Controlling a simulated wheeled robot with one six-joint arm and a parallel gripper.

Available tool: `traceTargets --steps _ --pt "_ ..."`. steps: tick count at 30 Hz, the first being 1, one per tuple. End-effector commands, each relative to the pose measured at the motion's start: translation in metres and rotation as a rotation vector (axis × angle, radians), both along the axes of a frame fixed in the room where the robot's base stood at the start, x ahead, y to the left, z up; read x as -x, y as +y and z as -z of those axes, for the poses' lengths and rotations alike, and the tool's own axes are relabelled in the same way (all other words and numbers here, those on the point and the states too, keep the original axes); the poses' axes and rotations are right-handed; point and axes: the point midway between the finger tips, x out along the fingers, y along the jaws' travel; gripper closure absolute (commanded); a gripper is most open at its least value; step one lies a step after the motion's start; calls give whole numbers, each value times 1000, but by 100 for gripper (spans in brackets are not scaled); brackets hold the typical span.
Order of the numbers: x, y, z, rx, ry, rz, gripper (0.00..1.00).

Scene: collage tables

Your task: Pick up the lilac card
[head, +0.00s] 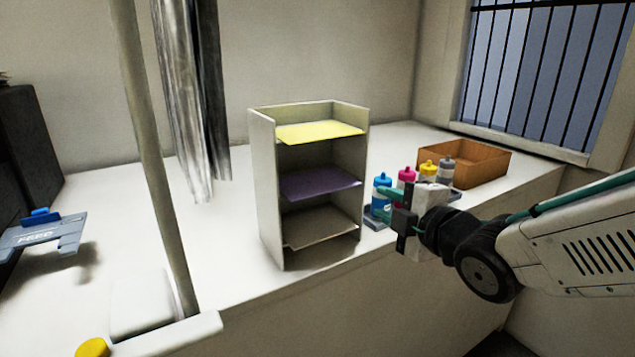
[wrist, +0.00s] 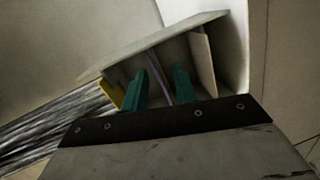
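The lilac card (head: 318,184) lies flat on the middle level of an open-fronted pale shelf unit (head: 266,190). Its front edge sticks out a little. My gripper (head: 392,215) is in front and to the right of the unit, apart from it, with nothing between its fingers. In the wrist view the two teal fingers (wrist: 160,82) stand apart. The lilac card shows there as a thin purple strip (wrist: 156,72), seen between the fingers and farther off. The rear of the card is hidden inside the unit.
A yellow card (head: 318,132) lies on the top level and a grey-beige sheet (head: 320,228) on the lowest. Several paint bottles (head: 405,178) and a brown box (head: 483,164) stand right of the unit. A pole (head: 150,150) rises at left.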

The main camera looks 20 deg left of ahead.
Motion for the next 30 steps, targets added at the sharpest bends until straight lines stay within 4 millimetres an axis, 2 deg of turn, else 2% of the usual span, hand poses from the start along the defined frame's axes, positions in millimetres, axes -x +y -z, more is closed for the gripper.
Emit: traceTargets --steps 1,3,6,11,22,30 --pt "6 19 0 -1 -58 -57 72" --pt "14 36 -3 -7 -134 -114 72" --pt "20 50 -6 -15 -196 -159 72" --pt "14 66 -8 -20 -218 -174 72" --pt "-15 106 -6 -20 -216 -171 72" --pt "-23 116 -7 -20 -217 -169 72"
